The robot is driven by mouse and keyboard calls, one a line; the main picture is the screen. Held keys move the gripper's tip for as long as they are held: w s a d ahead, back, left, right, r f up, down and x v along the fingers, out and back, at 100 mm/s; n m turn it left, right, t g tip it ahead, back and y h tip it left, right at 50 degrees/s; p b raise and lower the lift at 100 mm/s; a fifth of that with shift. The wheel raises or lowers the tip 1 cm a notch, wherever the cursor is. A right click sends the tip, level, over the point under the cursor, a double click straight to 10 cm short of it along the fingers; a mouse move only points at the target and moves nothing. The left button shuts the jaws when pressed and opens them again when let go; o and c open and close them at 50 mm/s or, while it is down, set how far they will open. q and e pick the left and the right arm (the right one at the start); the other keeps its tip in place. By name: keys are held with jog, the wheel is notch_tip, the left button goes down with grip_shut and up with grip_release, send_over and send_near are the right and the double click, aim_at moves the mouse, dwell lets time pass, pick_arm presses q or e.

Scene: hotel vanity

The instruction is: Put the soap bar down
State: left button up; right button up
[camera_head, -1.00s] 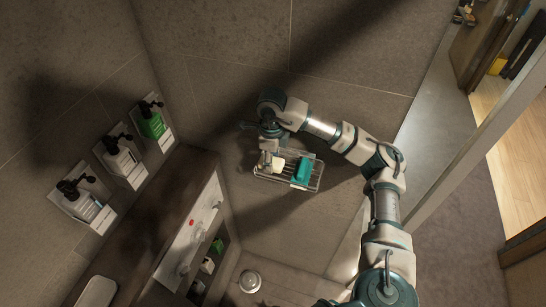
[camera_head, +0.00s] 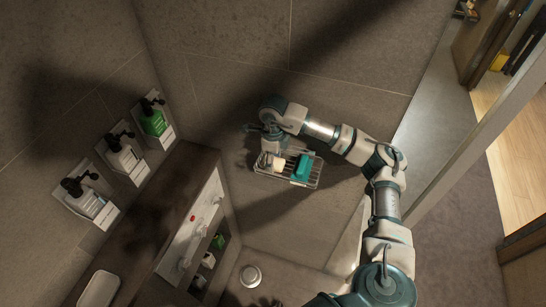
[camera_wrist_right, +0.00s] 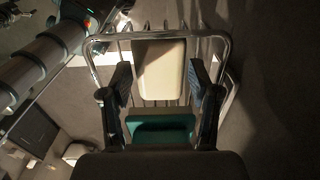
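The cream soap bar (camera_head: 278,163) lies in a wire rack (camera_head: 318,183) on the tiled wall, beside a teal block (camera_head: 303,168). In the right wrist view the soap bar (camera_wrist_right: 160,68) sits inside the rack's rim (camera_wrist_right: 158,36), with the teal block (camera_wrist_right: 160,128) nearer the palm. My right gripper (camera_wrist_right: 160,82) is open, with a finger on each side of the bar and narrow gaps seeming to show. In the head view this gripper (camera_head: 266,160) is at the rack's left end, its fingertips small and partly hidden.
Several pump bottles, including a green one (camera_head: 153,122), hang in holders on the left wall. A dark counter (camera_head: 185,175) with shelves below stands at left. A round drain-like fitting (camera_head: 250,277) is lower down. An open doorway is at right.

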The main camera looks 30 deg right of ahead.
jog(key=shift+r, duration=0.15)
notch_tip(320, 180, up, 12)
dwell(0.5)
dwell(0.4)
